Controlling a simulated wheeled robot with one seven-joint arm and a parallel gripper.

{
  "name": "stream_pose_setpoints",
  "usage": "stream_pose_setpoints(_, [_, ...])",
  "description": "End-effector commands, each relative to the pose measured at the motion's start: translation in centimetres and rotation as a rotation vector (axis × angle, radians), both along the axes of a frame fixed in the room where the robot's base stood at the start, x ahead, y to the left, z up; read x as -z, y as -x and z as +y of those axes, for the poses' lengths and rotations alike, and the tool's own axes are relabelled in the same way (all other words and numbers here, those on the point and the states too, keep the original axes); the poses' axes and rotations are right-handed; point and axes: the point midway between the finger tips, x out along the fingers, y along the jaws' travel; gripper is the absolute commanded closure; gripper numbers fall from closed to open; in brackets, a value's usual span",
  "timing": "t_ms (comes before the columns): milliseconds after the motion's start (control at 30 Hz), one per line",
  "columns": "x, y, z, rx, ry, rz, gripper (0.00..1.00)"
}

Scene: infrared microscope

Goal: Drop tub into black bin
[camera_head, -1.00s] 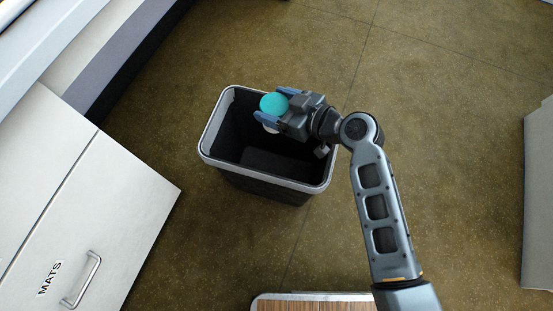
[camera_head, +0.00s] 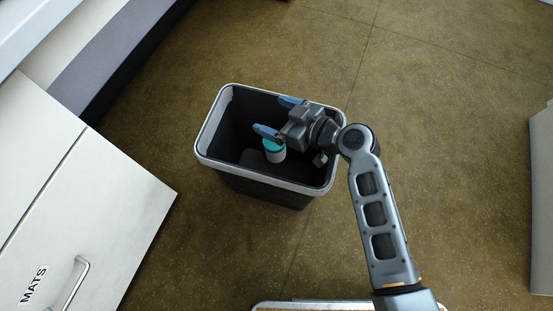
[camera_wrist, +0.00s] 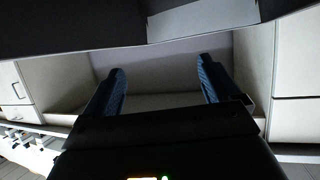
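The tub (camera_head: 274,151), white with a teal lid, is inside the black bin (camera_head: 265,190), below my gripper. Part of it is hidden behind the gripper, and I cannot tell whether it is resting on the bin's floor or still falling. My gripper (camera_head: 278,117) is over the bin opening with its two blue fingers spread apart and nothing between them. In the wrist view the gripper (camera_wrist: 162,88) also shows open and empty. The bin stands upright on the floor and has a pale rim.
A white cabinet with a drawer labelled MATS (camera_head: 75,210) stands at the left. A wooden-topped surface with a pale edge (camera_head: 320,305) is at the bottom. A grey unit (camera_head: 542,200) stands at the right edge. The floor around the bin is clear.

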Motion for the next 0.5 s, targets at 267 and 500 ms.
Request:
stream_pose_setpoints(267, [0.0,0.0,0.0,0.0,0.001,0.001,0.0])
stream_pose_setpoints(500, [-0.9,1.0,-1.4,0.003,-0.002,0.001,0.0])
